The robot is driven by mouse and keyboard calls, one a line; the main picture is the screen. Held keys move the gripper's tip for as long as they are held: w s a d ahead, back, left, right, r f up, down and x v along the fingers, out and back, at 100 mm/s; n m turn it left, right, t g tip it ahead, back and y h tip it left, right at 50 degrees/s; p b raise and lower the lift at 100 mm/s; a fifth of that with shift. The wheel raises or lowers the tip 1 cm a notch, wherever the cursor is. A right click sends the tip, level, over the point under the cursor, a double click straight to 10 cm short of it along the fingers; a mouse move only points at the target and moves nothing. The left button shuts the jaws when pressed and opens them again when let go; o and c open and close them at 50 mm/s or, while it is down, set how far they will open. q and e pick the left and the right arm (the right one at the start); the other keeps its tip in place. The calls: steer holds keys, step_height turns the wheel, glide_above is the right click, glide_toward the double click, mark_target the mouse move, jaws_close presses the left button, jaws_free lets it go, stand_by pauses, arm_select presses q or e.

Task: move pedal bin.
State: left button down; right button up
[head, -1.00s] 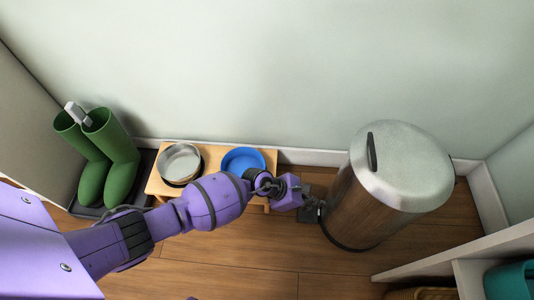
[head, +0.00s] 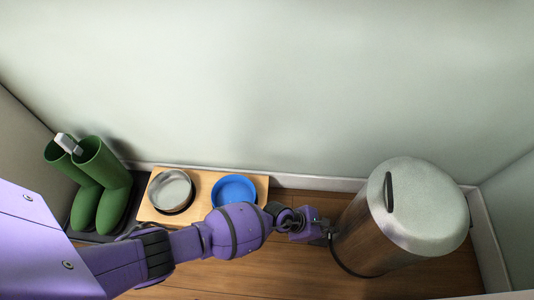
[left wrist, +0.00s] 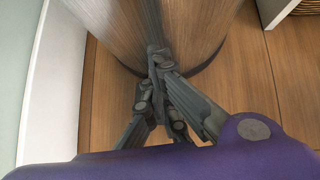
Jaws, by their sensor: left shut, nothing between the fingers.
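The pedal bin (head: 378,238) is a tall brushed-metal cylinder with a pale domed lid (head: 428,205) and a dark handle on the lid's left side. It stands upright on the floor at the right of the head view, near the wall corner. My left gripper (head: 328,233) is shut and empty at the bin's left side. In the left wrist view the closed fingers (left wrist: 155,55) lie against or just in front of the bin's wall (left wrist: 195,25); I cannot tell whether they touch. The bin's pedal is not visible. My right gripper is out of view.
A low wooden stand (head: 150,213) holds a metal bowl (head: 171,189) and a blue bowl (head: 234,191) against the back wall. Green boots (head: 103,195) stand in a dark tray at the left. A white skirting (head: 488,240) runs behind the bin. Wooden floor (head: 270,277) is clear in front.

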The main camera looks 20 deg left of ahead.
mark_target(344, 226)
arm_select(q)
steer(key=w+d, duration=0.1)
steer(key=d, duration=0.1)
steer(key=w+d, duration=0.1)
steer(key=d, duration=0.2)
steer(key=w+d+r, duration=0.1)
steer(key=d, duration=0.1)
steer(key=shift+w+d+b, duration=0.35)
steer(key=shift+w+d, duration=0.05)
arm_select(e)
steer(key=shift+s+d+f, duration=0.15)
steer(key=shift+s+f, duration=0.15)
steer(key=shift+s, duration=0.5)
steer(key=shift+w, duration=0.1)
arm_select(q)
steer(key=v, duration=1.2)
steer(key=shift+a+f, duration=0.2)
steer(key=shift+a, duration=0.05)
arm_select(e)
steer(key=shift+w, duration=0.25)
